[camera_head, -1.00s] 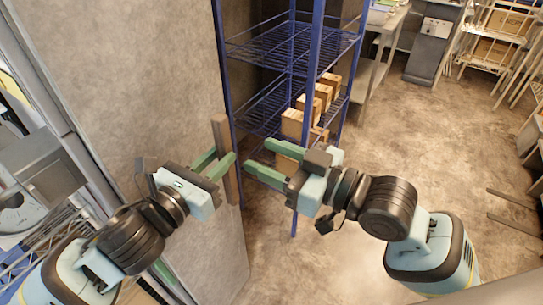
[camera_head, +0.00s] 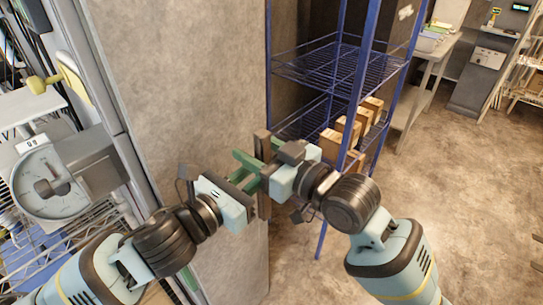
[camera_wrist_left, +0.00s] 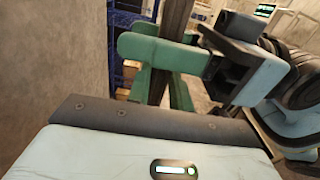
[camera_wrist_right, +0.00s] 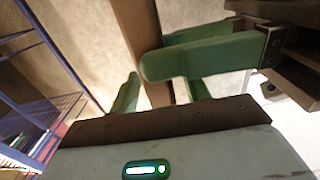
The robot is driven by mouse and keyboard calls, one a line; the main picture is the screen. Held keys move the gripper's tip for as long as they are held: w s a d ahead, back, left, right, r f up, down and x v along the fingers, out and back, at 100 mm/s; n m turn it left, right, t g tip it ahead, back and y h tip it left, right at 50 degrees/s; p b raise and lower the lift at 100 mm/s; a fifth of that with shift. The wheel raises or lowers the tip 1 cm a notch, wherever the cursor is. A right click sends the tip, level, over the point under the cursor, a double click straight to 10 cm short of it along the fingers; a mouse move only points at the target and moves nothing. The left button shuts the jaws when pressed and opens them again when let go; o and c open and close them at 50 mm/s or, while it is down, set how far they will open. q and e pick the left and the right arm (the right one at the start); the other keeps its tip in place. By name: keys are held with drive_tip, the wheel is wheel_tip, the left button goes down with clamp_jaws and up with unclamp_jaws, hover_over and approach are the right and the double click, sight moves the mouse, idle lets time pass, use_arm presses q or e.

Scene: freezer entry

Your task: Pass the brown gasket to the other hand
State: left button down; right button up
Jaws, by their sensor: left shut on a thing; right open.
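The brown gasket (camera_head: 263,208) is a long, straight strip standing nearly upright in front of the grey wall panel. My left gripper (camera_head: 256,171) is shut on it around its middle. My right gripper (camera_head: 270,158) is open and close against the left one, at the gasket from the right. In the right wrist view the gasket (camera_wrist_right: 137,28) runs between the right gripper's spread green fingers (camera_wrist_right: 160,92), with the left gripper's fingers (camera_wrist_right: 200,56) crossing it. The left wrist view also shows the gasket (camera_wrist_left: 179,18), partly hidden behind the right gripper's fingers (camera_wrist_left: 160,52).
A blue wire shelf rack (camera_head: 340,68) with several cardboard boxes (camera_head: 347,128) stands just behind the right gripper. The grey wall panel (camera_head: 180,90) is close behind the left arm. A dial scale (camera_head: 48,185) is at left. Open floor (camera_head: 460,170) lies at right.

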drive_tip(key=shift+w+a, duration=0.15)
drive_tip(key=shift+a, duration=0.05)
clamp_jaws()
use_arm(q)
drive_tip(key=c, duration=1.2)
unclamp_jaws()
drive_tip(key=shift+o, duration=0.2)
